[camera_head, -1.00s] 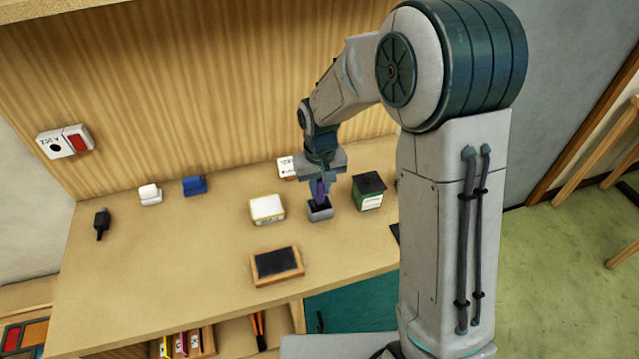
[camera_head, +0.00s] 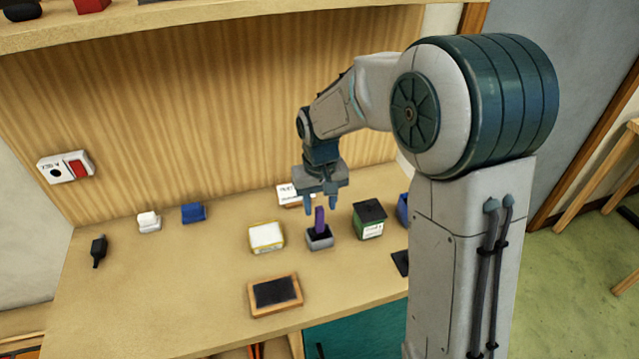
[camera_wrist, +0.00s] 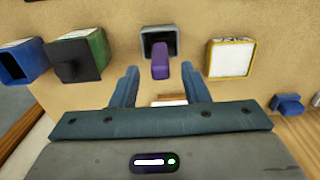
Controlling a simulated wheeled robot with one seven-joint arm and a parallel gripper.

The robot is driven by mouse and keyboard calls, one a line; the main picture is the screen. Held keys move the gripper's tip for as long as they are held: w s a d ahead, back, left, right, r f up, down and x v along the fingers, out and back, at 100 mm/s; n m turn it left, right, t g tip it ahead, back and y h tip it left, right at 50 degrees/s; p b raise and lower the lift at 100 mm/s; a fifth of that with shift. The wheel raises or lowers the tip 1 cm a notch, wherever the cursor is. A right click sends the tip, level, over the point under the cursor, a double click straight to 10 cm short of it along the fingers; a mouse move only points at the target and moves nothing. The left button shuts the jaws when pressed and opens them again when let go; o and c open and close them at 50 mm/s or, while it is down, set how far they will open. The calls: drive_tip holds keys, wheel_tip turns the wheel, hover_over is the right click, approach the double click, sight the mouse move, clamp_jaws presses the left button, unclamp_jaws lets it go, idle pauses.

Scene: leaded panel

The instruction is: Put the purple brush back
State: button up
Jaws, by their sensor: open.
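The purple brush (camera_head: 319,219) stands upright in a small grey holder (camera_head: 319,241) on the wooden bench. In the wrist view the brush (camera_wrist: 160,66) rises out of the grey holder (camera_wrist: 173,33), seen from above. My gripper (camera_head: 321,207) is above the brush with its fingers apart and empty. In the wrist view its two fingers (camera_wrist: 160,88) are spread, and the brush shows beyond them, clear of both.
A green box with a black top (camera_head: 369,219) stands close right of the holder, and a yellow-edged white box (camera_head: 266,237) close left. A black-centred wooden frame (camera_head: 275,294) lies in front. A white labelled box (camera_head: 290,194) is behind. The bench's front left is clear.

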wheel_tip(320, 180, up, 8)
drive_tip(key=shift+f+b, duration=0.15)
drive_tip(key=shift+b, duration=0.2)
drive_tip(key=s+d+r+m+t, duration=0.1)
drive_tip(key=s+d+t, duration=0.1)
drive_tip(key=s+d, duration=0.5)
drive_tip(key=s+d+r+m+t, duration=0.1)
drive_tip(key=s+d, duration=0.5)
drive_tip(key=s, duration=0.6)
drive_tip(key=shift+d+r+m+t, duration=0.25)
drive_tip(key=shift+d+m+t, duration=0.15)
drive_tip(key=shift+m, duration=0.2)
